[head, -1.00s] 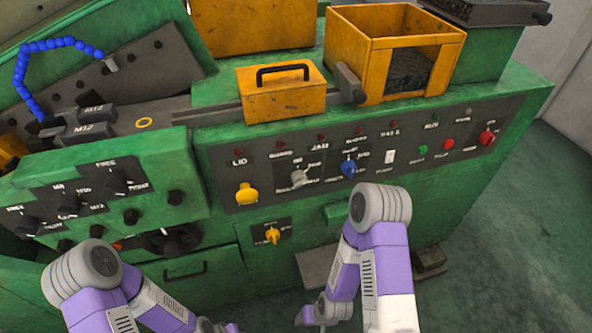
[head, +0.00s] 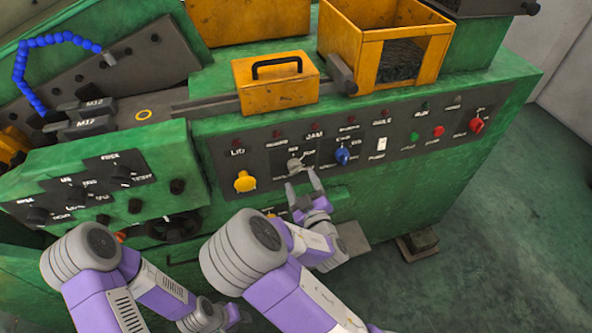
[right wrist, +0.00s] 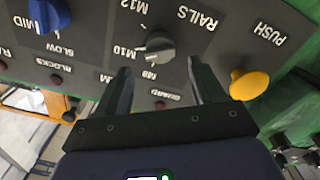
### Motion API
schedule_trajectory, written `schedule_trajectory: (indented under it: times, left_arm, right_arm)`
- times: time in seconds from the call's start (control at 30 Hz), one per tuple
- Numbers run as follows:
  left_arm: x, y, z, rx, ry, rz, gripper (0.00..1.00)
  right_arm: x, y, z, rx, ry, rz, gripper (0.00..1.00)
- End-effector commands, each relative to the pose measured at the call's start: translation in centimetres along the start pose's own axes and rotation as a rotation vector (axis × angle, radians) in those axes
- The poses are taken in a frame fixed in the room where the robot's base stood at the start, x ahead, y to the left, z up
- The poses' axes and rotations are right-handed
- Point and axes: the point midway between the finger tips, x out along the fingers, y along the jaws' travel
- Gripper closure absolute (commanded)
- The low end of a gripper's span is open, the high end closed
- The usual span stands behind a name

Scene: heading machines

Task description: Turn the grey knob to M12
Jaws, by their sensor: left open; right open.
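The grey knob (head: 295,165) is on the dark front panel between the yellow knob and the blue knob. In the right wrist view the knob (right wrist: 158,47) has M12, M10 and M8 labels beside it; its ridge appears to lie toward M10. My right gripper (head: 303,183) is open just below the grey knob. In the wrist view its fingers (right wrist: 158,68) are apart, with the knob ahead between their tips and no contact visible. My left arm's end (head: 232,316) is low at the bottom edge, away from the panel; its fingers are hard to make out.
The yellow push knob (head: 245,181) is left of the grey knob and the blue knob (head: 342,155) right of it. A white switch (head: 381,144) and a red knob (head: 477,125) are further right. A yellow lidded box (head: 275,82) stands above the panel.

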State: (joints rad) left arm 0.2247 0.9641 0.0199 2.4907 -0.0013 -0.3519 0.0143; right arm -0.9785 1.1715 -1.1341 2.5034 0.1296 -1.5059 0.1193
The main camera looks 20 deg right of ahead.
Motion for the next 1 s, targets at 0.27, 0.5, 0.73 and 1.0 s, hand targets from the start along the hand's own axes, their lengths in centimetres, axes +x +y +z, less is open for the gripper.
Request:
schedule_trajectory:
  times: [0.27, 0.5, 0.73, 1.0]
  left_arm:
    - [0.6, -0.2, 0.0, 0.000, 0.000, 0.000, 0.57]
    - [0.6, -0.2, 0.0, 0.000, 0.000, 0.000, 0.57]
    - [0.6, -0.2, 0.0, 0.000, 0.000, 0.000, 0.57]
    - [0.6, -0.2, 0.0, 0.000, 0.000, 0.000, 0.57]
  right_arm:
    - [4.2, -0.1, 0.1, 0.000, -0.001, -0.001, 0.31]
    - [5.8, -0.1, 0.1, 0.000, -0.004, -0.001, 0.31]
    - [5.8, -0.1, 0.2, 0.001, -0.004, -0.001, 0.31]
    - [5.8, -0.1, 0.2, 0.002, -0.004, -0.001, 0.71]
